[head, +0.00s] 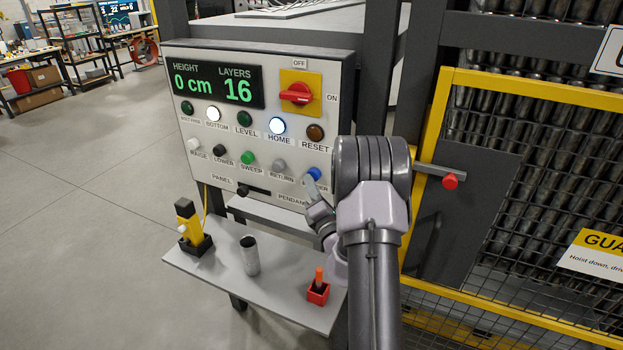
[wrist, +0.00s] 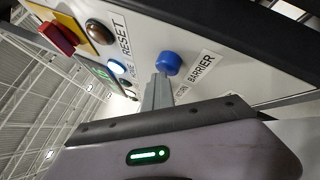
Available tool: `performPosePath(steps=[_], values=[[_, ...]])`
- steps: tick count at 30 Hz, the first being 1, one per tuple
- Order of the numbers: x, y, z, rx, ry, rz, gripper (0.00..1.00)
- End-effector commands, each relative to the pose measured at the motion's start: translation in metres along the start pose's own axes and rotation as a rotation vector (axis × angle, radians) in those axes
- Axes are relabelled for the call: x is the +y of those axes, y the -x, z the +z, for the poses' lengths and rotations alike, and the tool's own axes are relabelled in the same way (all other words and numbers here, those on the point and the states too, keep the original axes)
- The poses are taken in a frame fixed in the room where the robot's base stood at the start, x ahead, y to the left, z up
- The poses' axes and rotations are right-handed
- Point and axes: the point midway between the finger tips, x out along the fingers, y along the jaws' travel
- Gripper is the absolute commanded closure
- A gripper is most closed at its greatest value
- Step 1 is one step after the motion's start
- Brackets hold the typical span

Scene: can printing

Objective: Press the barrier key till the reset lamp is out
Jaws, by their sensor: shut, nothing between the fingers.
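The blue barrier key (head: 313,174) is at the lower right of the control panel, its label partly covered by my arm in the head view. In the wrist view the blue key (wrist: 168,62) stands beside the BARRIER label. My gripper (head: 311,187) is shut and empty, its fingertips (wrist: 160,79) right at the key's edge; I cannot tell whether they touch or press it. The reset lamp (head: 315,133) is dark brown with no glow; it also looks dark in the wrist view (wrist: 99,32).
The home lamp (head: 277,126) and bottom lamp (head: 213,114) glow white. A red rotary switch (head: 297,94) sits above the reset lamp. Below, a grey shelf (head: 205,269) holds a yellow pendant (head: 187,217), a can (head: 250,256) and a red holder (head: 318,293). A yellow-framed mesh guard (head: 441,100) stands right.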

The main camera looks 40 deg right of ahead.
Motion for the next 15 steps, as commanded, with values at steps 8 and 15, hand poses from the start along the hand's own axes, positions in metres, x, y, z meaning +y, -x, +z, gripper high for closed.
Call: performPosePath(steps=[8,15], values=[[0.0067,0.0111,-0.0078,0.0,0.0,-0.001,1.0],[0.0075,0.0115,-0.0078,0.0,0.0,-0.001,1.0]])
